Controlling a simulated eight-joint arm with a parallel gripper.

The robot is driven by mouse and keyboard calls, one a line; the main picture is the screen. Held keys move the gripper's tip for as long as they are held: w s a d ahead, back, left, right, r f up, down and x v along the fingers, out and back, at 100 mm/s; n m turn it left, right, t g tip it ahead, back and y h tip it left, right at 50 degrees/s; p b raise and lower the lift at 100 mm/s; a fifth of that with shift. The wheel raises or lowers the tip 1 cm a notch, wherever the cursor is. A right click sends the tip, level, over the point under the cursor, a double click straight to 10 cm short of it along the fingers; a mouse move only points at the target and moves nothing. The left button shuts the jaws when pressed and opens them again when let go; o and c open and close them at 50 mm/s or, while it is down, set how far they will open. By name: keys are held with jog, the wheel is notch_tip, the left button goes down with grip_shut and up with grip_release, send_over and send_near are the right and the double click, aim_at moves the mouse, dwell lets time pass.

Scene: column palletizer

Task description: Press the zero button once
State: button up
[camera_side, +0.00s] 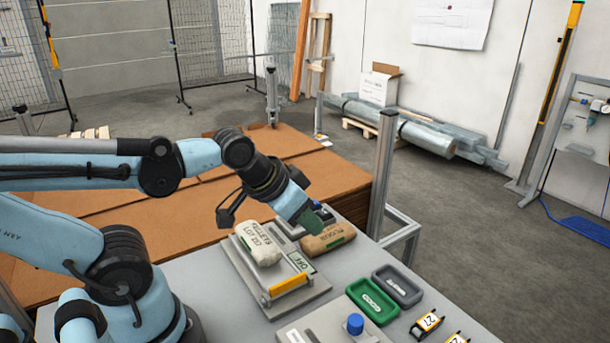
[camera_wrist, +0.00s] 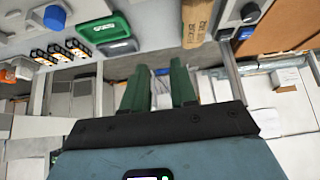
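My gripper (camera_side: 316,219) is in the air at the middle of the side view, pointing down to the right near the brown bag (camera_side: 330,238). In the wrist view its two green fingers (camera_wrist: 160,72) stand apart with nothing held between them. A grey scale-like platform (camera_side: 312,300) carries a pale bag (camera_side: 259,243). I cannot make out which part is the zero button.
A green tray (camera_side: 384,316) and a grey tray (camera_side: 417,296) lie on the right of the bench. Small labelled blocks (camera_side: 427,323) and a blue knob (camera_side: 355,324) are nearer the front. Brown cardboard (camera_side: 130,230) covers the area behind; a metal post (camera_side: 381,175) stands to the right.

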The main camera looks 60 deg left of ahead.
grip_shut()
dwell(1.0)
